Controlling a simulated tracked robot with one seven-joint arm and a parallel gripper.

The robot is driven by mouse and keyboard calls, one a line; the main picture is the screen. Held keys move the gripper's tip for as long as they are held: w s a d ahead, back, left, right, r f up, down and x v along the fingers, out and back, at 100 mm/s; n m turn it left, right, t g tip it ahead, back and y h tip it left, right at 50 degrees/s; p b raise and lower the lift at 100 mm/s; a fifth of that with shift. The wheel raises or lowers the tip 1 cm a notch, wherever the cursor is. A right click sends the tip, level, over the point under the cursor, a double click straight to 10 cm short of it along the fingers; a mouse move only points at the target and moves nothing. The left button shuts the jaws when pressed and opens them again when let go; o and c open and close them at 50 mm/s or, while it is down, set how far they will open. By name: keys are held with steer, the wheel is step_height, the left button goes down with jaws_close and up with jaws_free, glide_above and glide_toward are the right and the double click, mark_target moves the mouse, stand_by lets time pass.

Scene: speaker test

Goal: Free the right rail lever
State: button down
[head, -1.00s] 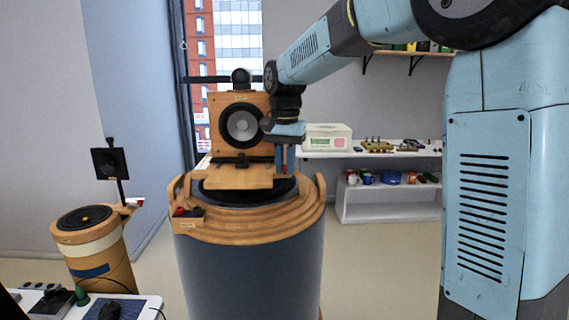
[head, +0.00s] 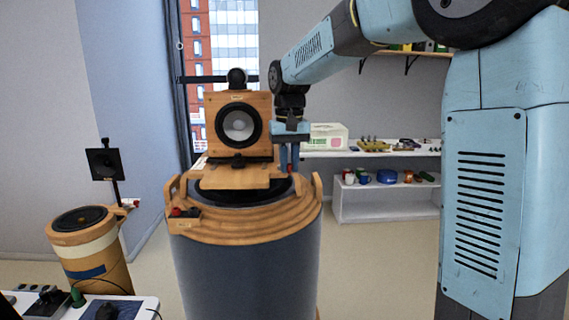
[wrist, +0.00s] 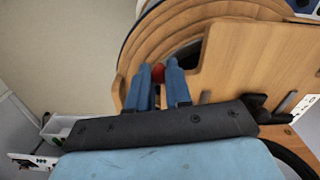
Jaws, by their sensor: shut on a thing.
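A wooden speaker box (head: 225,110) with a dark round cone stands on a wooden board (head: 240,178) atop a round drum with a stepped wooden rim (head: 240,230). My gripper (head: 289,165) points down at the right end of the board. Its blue fingers are shut on a red knob (wrist: 158,73), which looks like the end of the right rail lever. The knob shows between the fingertips in the wrist view, beside the board's edge (wrist: 250,60). The rest of the lever is hidden by the fingers.
Small red and dark parts sit in a wooden holder (head: 185,213) on the rim's left. A smaller drum (head: 88,240) stands at left. White shelves (head: 385,200) with cups and tools stand behind at right. Open floor shows between drum and shelves.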

steer(key=shift+w+d+n, duration=0.35)
steer(key=shift+n, duration=1)
steer(key=shift+w+d+n, duration=0.3)
steer(key=shift+w+n, duration=0.1)
steer(key=shift+n, duration=1)
steer(key=shift+w+d+n, duration=0.35)
steer(key=shift+n, duration=1)
steer(key=c, duration=1)
jaws_free()
steer(key=shift+c, duration=0.2)
steer(key=shift+r, duration=0.1)
step_height(320, 180, up, 14)
steer(key=shift+f, duration=0.2)
